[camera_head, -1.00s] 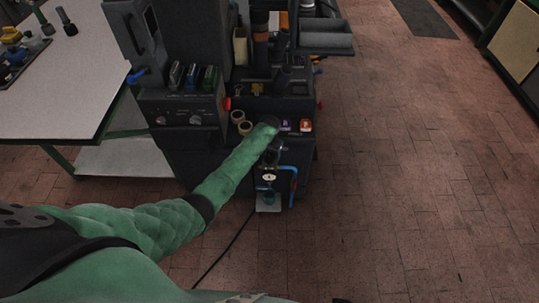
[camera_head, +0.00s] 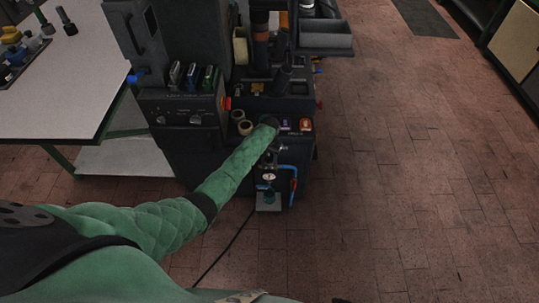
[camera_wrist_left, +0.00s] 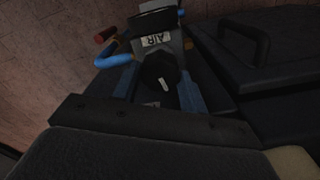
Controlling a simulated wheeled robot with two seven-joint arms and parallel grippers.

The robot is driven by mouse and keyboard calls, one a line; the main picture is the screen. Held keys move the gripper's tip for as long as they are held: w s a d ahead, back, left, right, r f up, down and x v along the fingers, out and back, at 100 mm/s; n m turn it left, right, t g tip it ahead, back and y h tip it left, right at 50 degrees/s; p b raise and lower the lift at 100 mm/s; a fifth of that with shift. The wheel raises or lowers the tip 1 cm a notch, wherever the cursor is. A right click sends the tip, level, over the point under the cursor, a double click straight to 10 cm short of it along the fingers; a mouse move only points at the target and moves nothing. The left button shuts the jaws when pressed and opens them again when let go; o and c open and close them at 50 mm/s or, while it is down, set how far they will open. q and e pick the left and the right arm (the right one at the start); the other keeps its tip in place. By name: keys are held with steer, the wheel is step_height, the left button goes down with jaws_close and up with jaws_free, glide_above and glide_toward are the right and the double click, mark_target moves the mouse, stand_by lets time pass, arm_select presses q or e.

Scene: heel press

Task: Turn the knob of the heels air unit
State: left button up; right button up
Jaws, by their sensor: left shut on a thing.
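The heels air unit (camera_head: 268,178) is on the lower front of the dark press, with a small round gauge and a blue hose at its right. In the left wrist view its black knob (camera_wrist_left: 160,72) carries a white mark and sits below a white AIR label (camera_wrist_left: 155,40). My left gripper (camera_wrist_left: 160,88) is shut on the knob, one bluish finger on each side. In the head view my left gripper (camera_head: 270,152) is small and dark at the top of the air unit, and the knob cannot be made out. My right gripper is out of view.
The press (camera_head: 180,110) has a control panel with knobs, tape rolls (camera_head: 241,121) and coloured switches (camera_head: 305,125) just above the air unit. A white table (camera_head: 60,90) stands at the left. A black cable runs over the floor.

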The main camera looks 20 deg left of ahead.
arm_select(q)
steer(key=n+p, duration=0.3)
steer(key=n, duration=0.2)
steer(key=shift+r+n, duration=0.15)
steer(key=shift+n, duration=0.15)
steer(key=n+p, duration=0.1)
steer(key=n, duration=0.4)
steer(key=shift+n+p, duration=0.3)
steer(key=shift+n, duration=0.7)
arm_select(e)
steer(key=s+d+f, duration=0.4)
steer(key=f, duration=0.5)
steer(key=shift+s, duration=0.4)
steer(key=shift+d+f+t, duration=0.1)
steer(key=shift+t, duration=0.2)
arm_select(q)
steer(key=o, duration=0.9)
steer(key=shift+o, duration=0.3)
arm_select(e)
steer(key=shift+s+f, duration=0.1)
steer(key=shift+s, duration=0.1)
